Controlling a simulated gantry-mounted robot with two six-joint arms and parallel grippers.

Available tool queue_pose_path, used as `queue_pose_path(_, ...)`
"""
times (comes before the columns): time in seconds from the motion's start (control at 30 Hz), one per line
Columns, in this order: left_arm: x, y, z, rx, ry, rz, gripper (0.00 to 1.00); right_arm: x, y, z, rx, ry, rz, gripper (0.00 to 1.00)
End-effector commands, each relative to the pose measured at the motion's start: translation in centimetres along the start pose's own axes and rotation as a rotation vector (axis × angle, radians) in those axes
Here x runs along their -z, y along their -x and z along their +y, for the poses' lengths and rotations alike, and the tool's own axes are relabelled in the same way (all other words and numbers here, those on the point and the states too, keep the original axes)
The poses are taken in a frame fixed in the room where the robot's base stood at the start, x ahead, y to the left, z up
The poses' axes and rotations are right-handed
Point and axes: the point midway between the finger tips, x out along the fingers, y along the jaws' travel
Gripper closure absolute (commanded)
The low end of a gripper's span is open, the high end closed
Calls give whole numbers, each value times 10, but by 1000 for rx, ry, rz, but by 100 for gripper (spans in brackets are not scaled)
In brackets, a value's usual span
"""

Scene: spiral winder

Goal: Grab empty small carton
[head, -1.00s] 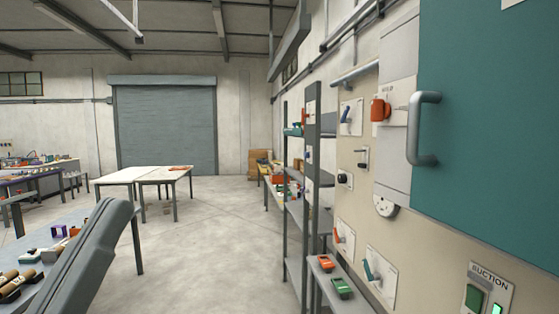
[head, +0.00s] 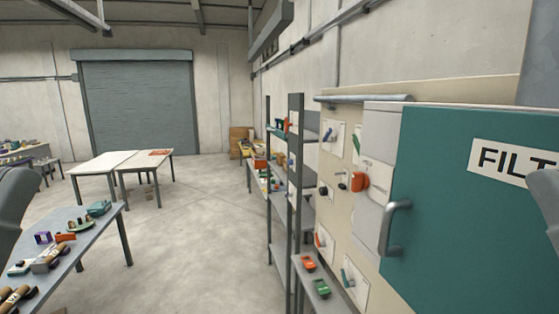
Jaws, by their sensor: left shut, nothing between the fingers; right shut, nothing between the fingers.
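I cannot make out a small carton for certain. Brown cardboard-coloured boxes (head: 240,138) are stacked on the floor by the far wall, right of the roller shutter; they are too small in view to tell whether they are empty. Neither gripper's fingers show. Only smooth grey parts of my own arms show, one at the left edge and one at the right edge, both far from the boxes.
A teal cabinet door (head: 450,230) with a grey handle (head: 393,228) stands close on the right, beside a control panel and metal shelving (head: 293,200). A cluttered table (head: 85,225) is at left, white tables (head: 103,162) beyond. The floor between is open.

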Motion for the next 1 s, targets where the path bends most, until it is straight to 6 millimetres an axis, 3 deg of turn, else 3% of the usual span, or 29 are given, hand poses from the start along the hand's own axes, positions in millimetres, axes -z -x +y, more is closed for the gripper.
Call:
queue_pose_path(0.37, 0, 0, 0, 0, 0, 1, 100, 0, 0, 0, 0, 0, 1, 100)
queue_pose_path(0.9, 1, 0, 0, 0, 0, 1, 3, 1, 0, 0, 0, 0, 1, 100)
queue_pose_path(1.0, 1, 0, 0, 0, 0, 1, 0, 1, 0, 0, 0, 0, 1, 100)
